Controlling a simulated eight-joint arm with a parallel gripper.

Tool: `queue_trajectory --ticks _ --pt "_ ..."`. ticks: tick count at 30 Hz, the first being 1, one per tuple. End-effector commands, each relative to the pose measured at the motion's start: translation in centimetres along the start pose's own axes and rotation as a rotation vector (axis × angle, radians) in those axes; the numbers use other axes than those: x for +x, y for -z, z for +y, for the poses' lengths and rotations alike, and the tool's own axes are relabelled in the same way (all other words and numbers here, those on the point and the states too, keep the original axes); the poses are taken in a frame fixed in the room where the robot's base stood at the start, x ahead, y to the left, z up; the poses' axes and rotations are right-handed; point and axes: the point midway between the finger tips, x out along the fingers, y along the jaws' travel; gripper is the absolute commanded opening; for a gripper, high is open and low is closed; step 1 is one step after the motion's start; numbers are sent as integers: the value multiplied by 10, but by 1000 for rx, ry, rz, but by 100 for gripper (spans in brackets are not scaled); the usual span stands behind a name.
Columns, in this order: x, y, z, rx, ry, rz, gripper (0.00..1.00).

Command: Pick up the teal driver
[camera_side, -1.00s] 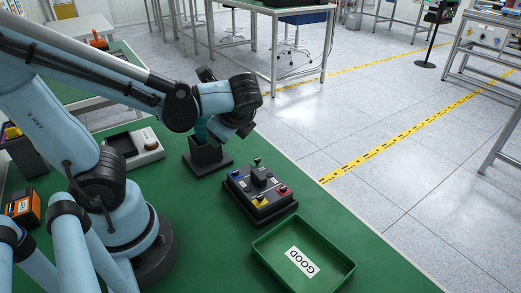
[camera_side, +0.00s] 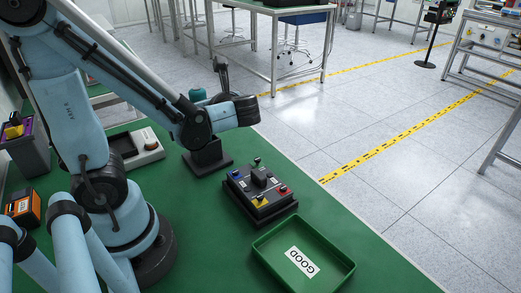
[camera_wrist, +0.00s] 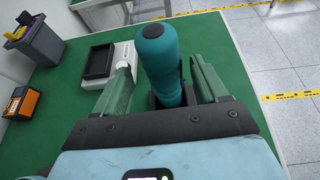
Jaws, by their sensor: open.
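The teal driver (camera_wrist: 160,62) stands upright in a black holder (camera_side: 208,158) on the green bench. In the side view only its rounded top (camera_side: 197,95) shows above my arm. The rest is hidden behind my wrist. My gripper (camera_wrist: 164,72) is open in the wrist view, with one green-grey finger on each side of the driver's handle. A gap shows between the handle and each finger. The fingers are hidden in the side view.
A black control box (camera_side: 259,194) with coloured buttons and a green tray (camera_side: 304,257) marked GOOD lie right of the holder. A white-and-black unit (camera_wrist: 107,61), an orange device (camera_wrist: 19,102) and a grey bin (camera_wrist: 38,42) are to the left.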

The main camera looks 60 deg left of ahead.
Motion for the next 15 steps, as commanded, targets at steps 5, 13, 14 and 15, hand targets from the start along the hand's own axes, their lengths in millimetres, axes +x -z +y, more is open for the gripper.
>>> queue_trajectory --ticks 5,13,14,15 --pt "16 -3 0 -2 -6 0 72" --pt "47 -5 -2 -2 -3 1 72" --pt "49 -5 -2 -2 -3 1 72" --pt "51 -5 -2 -2 -2 1 72"
